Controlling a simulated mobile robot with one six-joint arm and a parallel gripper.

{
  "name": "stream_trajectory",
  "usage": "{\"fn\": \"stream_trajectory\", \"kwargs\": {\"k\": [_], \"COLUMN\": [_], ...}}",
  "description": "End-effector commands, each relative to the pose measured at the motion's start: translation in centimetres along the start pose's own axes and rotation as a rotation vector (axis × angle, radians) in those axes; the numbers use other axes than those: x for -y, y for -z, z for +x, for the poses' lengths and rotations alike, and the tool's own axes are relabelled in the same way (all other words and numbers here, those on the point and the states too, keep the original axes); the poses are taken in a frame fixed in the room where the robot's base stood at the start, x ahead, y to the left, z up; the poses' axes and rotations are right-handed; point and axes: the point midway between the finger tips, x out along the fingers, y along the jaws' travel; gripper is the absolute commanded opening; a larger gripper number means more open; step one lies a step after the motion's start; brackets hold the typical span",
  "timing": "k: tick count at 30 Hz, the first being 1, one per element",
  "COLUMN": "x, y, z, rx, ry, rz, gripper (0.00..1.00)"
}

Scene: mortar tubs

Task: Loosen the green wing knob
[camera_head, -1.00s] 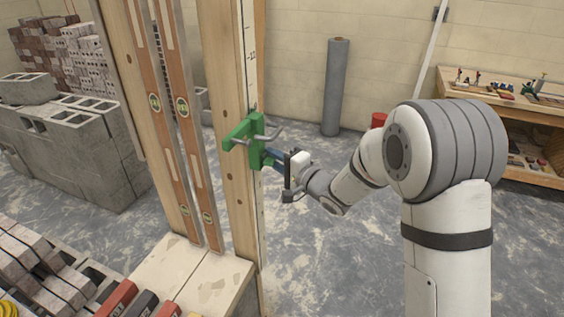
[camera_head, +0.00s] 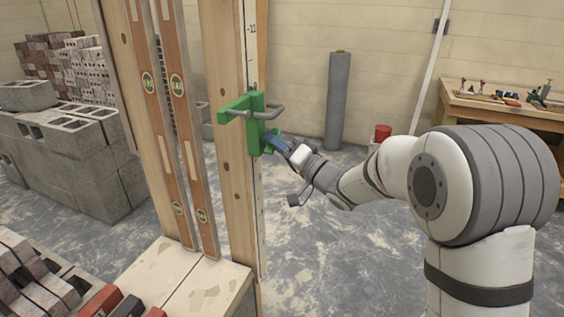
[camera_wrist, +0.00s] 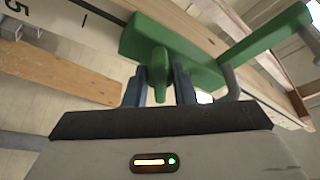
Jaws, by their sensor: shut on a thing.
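A green clamp (camera_head: 257,128) with a bent grey rod (camera_head: 252,114) sits on an upright wooden post (camera_head: 232,165). In the wrist view the clamp's green body (camera_wrist: 190,62) runs across the top. The green wing knob (camera_wrist: 158,72) sticks out from it toward my gripper. My gripper (camera_wrist: 159,88) has its two blue fingers on either side of the wing and is shut on it. In the head view my gripper (camera_head: 273,143) reaches the clamp from the right, and the knob itself is hidden or too small to tell there.
Two wooden spirit levels (camera_head: 182,110) lean beside the post. Concrete blocks (camera_head: 75,160) stand at the left. A grey roll (camera_head: 338,100), a red container (camera_head: 383,133) and a workbench (camera_head: 500,105) with small tools stand behind. The floor right of the post is clear.

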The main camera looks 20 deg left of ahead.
Motion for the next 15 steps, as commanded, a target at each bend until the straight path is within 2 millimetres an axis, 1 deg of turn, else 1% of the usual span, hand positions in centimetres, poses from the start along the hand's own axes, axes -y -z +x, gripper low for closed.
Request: {"fn": "stream_trajectory", "kwargs": {"k": [1,9,15], "x": [-0.49,-0.47,-0.34], "y": [-0.68,-0.51,-0.34], "z": [-0.07,-0.06,-0.01], "rx": [0.004,0.003,0.003], "ry": [0.025,0.117,0.164], "rz": [-0.045,-0.271,-0.384], "gripper": [0.01,0.01,0.01]}}
